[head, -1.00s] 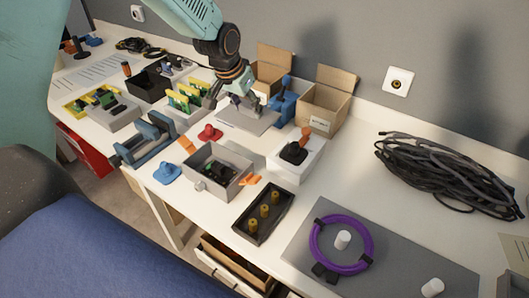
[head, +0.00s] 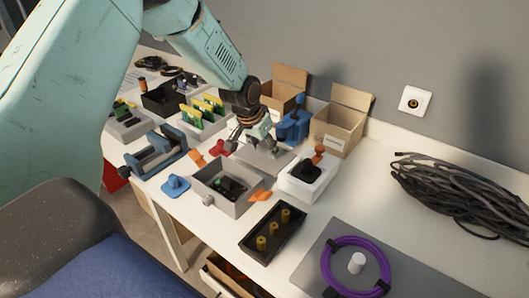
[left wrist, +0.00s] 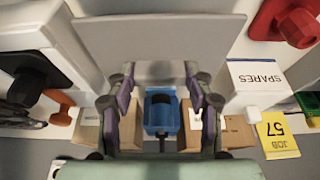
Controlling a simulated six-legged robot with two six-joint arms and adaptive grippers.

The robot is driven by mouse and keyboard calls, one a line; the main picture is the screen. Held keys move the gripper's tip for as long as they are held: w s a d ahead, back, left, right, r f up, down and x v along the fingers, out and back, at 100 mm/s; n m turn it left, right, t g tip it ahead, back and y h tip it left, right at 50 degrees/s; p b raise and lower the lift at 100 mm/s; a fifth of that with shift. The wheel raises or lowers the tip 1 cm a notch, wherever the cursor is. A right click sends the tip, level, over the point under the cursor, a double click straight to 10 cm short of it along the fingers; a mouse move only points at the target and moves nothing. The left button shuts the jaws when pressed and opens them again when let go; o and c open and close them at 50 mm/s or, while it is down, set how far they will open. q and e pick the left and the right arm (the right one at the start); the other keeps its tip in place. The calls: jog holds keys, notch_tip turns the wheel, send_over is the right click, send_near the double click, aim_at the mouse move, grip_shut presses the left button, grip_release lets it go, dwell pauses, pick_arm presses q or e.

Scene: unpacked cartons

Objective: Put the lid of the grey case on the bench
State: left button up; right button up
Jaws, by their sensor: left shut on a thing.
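The lid of the grey case (head: 268,160) is a flat grey plate. My left gripper (head: 250,143) is shut on it from above. In the left wrist view the lid (left wrist: 160,35) spans the top of the picture, with the fingers of my left gripper (left wrist: 160,78) at its near side. The grey case (head: 212,197) stands open on the bench (head: 215,248), nearer and left of the lid, with dark and green parts inside. Whether the lid touches the bench surface cannot be told. My right gripper is not in view.
A white box with a black joystick (head: 308,183) stands right of the lid. Cardboard cartons (head: 333,136) and a blue device (head: 295,122) stand behind it. A red knob (head: 216,148) lies at its left. A black tray (head: 273,236) and a purple ring (head: 328,262) are nearer.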

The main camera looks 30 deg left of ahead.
pick_arm(q)
jog(key=shift+f, duration=0.8)
jog(key=shift+w, duration=0.2)
jog(key=shift+s+f, duration=0.1)
jog(key=shift+s, duration=0.1)
jog(key=o, duration=1.2)
jog(key=shift+w+f, duration=0.1)
jog(key=shift+w, duration=0.05)
jog(key=shift+o, duration=0.2)
